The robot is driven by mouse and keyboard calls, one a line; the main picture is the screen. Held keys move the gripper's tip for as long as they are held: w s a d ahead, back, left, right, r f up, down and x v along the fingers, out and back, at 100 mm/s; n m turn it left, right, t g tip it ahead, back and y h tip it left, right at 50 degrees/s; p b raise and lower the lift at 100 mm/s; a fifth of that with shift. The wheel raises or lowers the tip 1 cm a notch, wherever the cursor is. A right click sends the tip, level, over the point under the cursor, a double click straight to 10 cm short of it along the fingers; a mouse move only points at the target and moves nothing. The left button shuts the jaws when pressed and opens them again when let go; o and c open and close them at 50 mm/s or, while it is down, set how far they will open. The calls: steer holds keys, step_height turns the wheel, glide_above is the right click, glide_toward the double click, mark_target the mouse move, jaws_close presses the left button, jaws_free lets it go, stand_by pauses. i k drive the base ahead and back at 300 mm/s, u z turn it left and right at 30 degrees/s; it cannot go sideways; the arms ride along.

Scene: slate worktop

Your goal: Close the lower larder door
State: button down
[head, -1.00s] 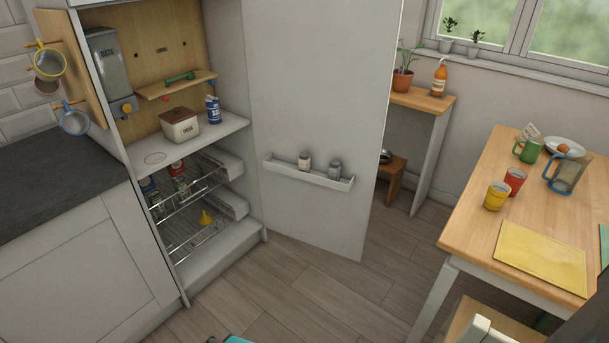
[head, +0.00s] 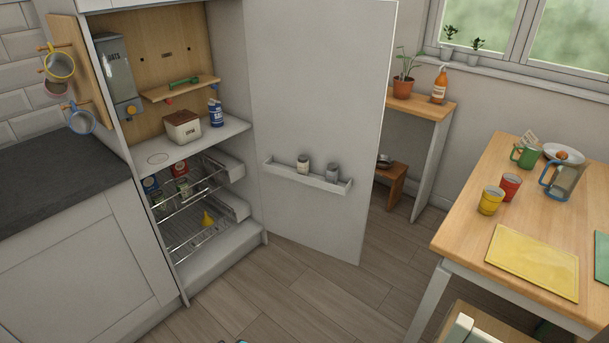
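The larder door (head: 315,110) stands wide open in the head view, swung out to the right of the larder. Its inner face shows, with a small white rack (head: 310,178) holding two jars. The larder (head: 185,255) is open: a wooden back panel and white shelf are above, wire baskets (head: 195,225) below. No separate lower door can be made out; one tall panel is seen, its top cut off by the picture. A small teal and dark piece at the bottom edge may be part of my gripper, but its fingers are not visible.
A wooden table (head: 465,235) with cups, a jug and a yellow mat stands at right, a chair (head: 475,330) in front of it. A side shelf (head: 425,105) and stool (head: 390,182) are behind the door. The floor (head: 290,305) before the larder is clear.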

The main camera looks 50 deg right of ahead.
mark_target(318, 70)
steer(key=z, duration=0.1)
steer(key=i, duration=0.95)
steer(key=u, duration=0.05)
